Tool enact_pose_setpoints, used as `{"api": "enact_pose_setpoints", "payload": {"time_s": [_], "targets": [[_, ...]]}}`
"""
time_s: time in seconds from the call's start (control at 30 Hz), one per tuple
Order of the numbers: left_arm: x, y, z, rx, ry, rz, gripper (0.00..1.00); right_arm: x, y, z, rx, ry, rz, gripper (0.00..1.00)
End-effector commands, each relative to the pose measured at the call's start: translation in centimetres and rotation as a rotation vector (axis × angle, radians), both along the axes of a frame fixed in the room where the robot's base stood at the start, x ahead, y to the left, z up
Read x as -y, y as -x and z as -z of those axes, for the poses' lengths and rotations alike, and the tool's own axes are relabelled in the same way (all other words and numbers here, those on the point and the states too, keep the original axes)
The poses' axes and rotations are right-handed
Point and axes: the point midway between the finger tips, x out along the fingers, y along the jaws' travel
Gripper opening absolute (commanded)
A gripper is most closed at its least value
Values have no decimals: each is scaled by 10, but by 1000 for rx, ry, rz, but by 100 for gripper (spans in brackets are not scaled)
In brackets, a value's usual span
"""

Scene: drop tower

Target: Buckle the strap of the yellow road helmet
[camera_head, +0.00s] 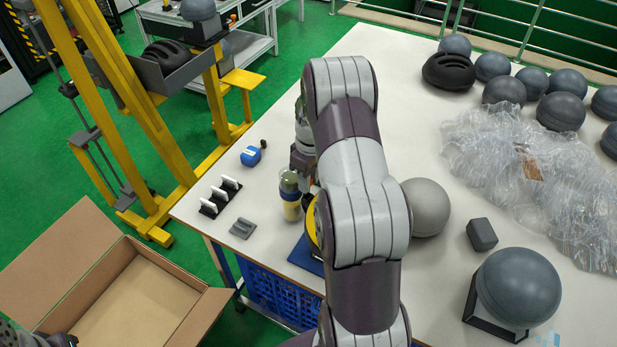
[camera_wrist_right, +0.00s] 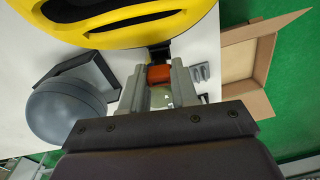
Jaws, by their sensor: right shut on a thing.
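The yellow helmet (camera_wrist_right: 130,25) fills the top of the right wrist view. In the head view only a sliver of the yellow helmet (camera_head: 312,229) shows beside my right arm, which hides the rest. A black strap (camera_wrist_right: 159,52) hangs from the helmet's rim and meets an orange-red buckle piece (camera_wrist_right: 160,73). My right gripper (camera_wrist_right: 160,84) is shut on this buckle piece, just below the rim. The strap's other end is not visible. My left gripper's fingers are not visible; only a dark bit of my left arm shows at the lower left.
A blue mat (camera_head: 305,258) lies under the helmet. A jar (camera_head: 290,197), a blue item (camera_head: 251,156) and a black holder with white pieces (camera_head: 220,195) stand left. Grey balls (camera_head: 518,287) and plastic wrap (camera_head: 540,190) occupy the right. An open carton (camera_head: 95,255) is lower left.

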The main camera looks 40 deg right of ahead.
Motion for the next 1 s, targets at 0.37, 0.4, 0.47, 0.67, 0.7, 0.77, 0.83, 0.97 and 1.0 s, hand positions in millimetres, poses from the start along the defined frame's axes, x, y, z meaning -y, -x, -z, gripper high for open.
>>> {"api": "enact_pose_setpoints", "payload": {"time_s": [0.37, 0.4, 0.47, 0.67, 0.7, 0.77, 0.83, 0.97, 1.0], "targets": [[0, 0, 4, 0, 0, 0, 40, 0, 0, 8, 0, -1, 0, 12], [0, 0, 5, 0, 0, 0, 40, 0, 0, 9, 0, -1, 0, 12], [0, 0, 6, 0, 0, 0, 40, -1, 0, 12, 0, -1, 0, 12], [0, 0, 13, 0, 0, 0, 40, -1, 0, 22, 0, 0, 0, 12], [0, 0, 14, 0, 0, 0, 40, -1, 0, 24, 0, 0, 0, 12], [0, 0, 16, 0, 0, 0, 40, -1, 0, 27, 0, 0, 0, 12], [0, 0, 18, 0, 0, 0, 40, -1, 0, 30, 0, 0, 0, 12], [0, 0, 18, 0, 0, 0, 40, -1, 0, 32, 0, 0, 0, 12], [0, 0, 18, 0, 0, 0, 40, -1, 0, 32, 0, 0, 0, 12]]}}
